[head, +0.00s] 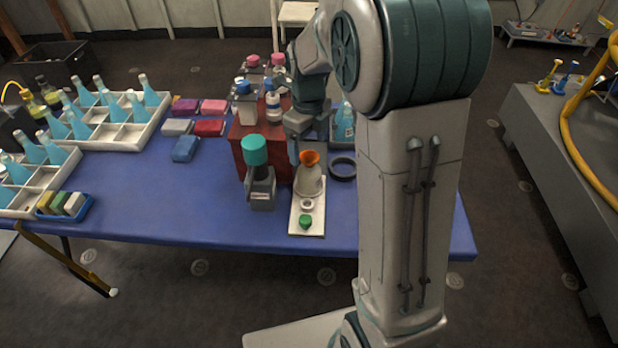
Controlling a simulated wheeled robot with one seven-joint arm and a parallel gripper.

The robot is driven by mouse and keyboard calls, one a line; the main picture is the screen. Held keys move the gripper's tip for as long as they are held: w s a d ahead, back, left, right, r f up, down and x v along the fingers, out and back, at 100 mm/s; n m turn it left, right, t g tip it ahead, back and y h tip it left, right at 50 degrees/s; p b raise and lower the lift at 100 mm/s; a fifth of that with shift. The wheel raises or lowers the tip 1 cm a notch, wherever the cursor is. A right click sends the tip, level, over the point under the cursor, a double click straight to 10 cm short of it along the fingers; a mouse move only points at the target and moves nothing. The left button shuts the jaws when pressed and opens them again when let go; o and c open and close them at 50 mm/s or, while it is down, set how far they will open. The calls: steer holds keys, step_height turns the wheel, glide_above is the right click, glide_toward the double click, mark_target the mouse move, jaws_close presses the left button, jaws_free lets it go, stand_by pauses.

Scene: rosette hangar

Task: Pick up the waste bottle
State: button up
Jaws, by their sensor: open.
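A pale, wide-bodied bottle with an orange funnel-shaped top (309,182), which looks like the waste bottle, stands upright on a narrow white tray (296,222) near the table's front edge. No readable label confirms this. My gripper (296,155) is open, pointing down just behind and left of the orange top. Its fingers are small and partly hidden, and I see nothing held between them. Whether it touches the bottle I cannot tell.
A white ring and a green cap (305,221) lie on the tray's front part. A red crate (246,148) with capped bottles stands behind. A black ring (342,168) lies to the right. White crates (128,140) of blue bottles stand left.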

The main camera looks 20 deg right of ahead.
mark_target(309, 168)
step_height(309, 168, down, 9)
steer(key=shift+d+f, duration=0.1)
steer(key=shift+d, duration=0.05)
steer(key=c, duration=1.1)
steer(key=shift+c, duration=0.4)
steer(key=shift+r, duration=0.2)
